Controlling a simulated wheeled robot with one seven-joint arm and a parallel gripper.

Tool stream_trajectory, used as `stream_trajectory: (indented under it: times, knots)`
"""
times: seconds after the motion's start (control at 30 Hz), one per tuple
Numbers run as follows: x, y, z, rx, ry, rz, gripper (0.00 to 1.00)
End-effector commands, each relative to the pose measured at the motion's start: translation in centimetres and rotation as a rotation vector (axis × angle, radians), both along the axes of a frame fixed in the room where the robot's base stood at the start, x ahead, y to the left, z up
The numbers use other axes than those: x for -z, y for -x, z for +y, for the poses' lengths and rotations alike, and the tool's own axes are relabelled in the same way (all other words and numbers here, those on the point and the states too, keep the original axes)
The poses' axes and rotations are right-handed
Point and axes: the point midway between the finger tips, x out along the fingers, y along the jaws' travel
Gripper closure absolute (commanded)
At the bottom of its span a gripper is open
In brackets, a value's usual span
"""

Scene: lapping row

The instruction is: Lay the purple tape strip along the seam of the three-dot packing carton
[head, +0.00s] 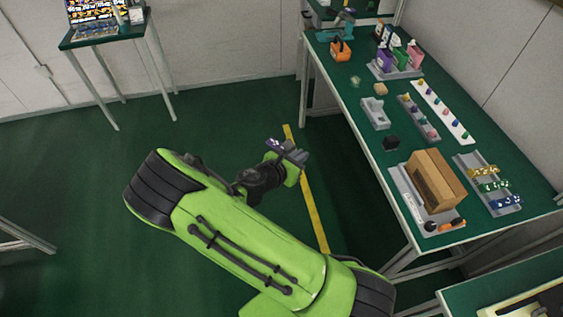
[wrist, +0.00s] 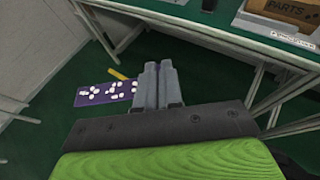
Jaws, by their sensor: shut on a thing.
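My gripper (head: 290,153) is shut on the purple tape strip (head: 277,143), over open floor to the left of the long table. In the wrist view the strip (wrist: 92,95) sticks out to the left of my closed fingers (wrist: 158,82) and has white spots; the fingers hide part of it. The brown packing carton (head: 430,185) stands in a grey tray (head: 411,205) near the table's front end, well to the right of my gripper. The carton (wrist: 283,12) also shows at the top right of the wrist view, with dark lettering.
On the green table (head: 350,92) are a black block (head: 391,143), a grey fixture (head: 375,113), racks of coloured pieces (head: 486,182) and an orange basket (head: 341,50). A yellow floor line (head: 313,208) runs beside the table.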

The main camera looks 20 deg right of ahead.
Motion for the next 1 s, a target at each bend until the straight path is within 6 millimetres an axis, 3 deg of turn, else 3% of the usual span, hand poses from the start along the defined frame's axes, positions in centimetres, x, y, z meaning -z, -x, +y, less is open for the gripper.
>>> stream_trajectory:
  times: [0.17,0.37,0.57,0.7,0.83,1.0]
  knots:
    - [-0.7,0.5,-5.8,0.099,-0.005,0.002,1.00]
    - [-1.7,3.1,-15.3,0.258,-0.011,0.003,1.00]
    - [-2.7,8.3,-24.4,0.418,-0.010,-0.001,1.00]
    - [-3.5,13.1,-29.8,0.526,-0.005,-0.004,1.00]
    - [-4.2,17.8,-33.7,0.614,0.003,-0.008,1.00]
    - [-4.6,21.7,-36.2,0.680,0.009,-0.010,1.00]
